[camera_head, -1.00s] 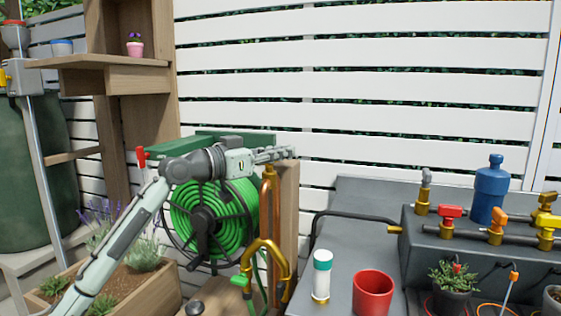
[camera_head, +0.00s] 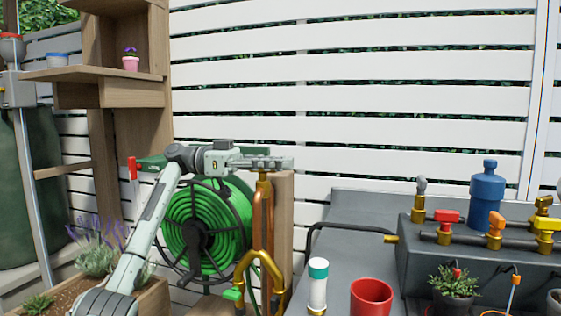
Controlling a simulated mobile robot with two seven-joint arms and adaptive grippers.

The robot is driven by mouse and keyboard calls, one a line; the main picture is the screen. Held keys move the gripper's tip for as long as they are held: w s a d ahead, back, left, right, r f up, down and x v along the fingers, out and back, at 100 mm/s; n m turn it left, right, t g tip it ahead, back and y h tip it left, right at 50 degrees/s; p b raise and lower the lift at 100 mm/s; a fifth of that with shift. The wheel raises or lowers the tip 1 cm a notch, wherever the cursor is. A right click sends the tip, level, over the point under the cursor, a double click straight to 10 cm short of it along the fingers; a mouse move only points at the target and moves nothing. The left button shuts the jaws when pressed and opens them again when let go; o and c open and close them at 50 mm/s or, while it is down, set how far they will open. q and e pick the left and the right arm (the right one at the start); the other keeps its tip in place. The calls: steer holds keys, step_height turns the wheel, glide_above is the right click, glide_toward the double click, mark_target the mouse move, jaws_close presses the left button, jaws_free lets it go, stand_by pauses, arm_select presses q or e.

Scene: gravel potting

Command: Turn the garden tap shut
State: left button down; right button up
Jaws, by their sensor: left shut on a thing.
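The garden tap (camera_head: 264,205) is a copper standpipe against a wooden post, with a brass fitting at its top and a curved brass spout (camera_head: 265,262) lower down. A green hose connector (camera_head: 233,294) sits by the spout. My left gripper (camera_head: 277,163) reaches in from the left, level, at the top of the pipe. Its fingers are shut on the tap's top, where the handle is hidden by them. I cannot tell how far the handle is turned. My right gripper is out of view.
A green hose reel (camera_head: 190,225) stands close behind my left arm. The wooden post (camera_head: 284,225) is right of the pipe. Valves (camera_head: 446,217) and a blue bottle (camera_head: 487,190) are farther right.

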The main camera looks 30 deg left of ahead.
arm_select(q)
steer(key=shift+s+d+f+m+g+h, duration=0.15)
steer(key=shift+m+g, duration=0.2)
steer(key=shift+g, duration=0.2)
steer(key=shift+s+r+m+g+h, duration=0.15)
steer(key=shift+m+g, duration=0.2)
steer(key=shift+g, duration=0.2)
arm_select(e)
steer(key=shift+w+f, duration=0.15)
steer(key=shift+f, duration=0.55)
arm_select(q)
steer(key=shift+f, duration=0.15)
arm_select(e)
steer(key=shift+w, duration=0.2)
arm_select(q)
steer(key=c, duration=1.6)
jaws_free()
steer(key=v, duration=0.7)
steer(key=shift+a, duration=0.3)
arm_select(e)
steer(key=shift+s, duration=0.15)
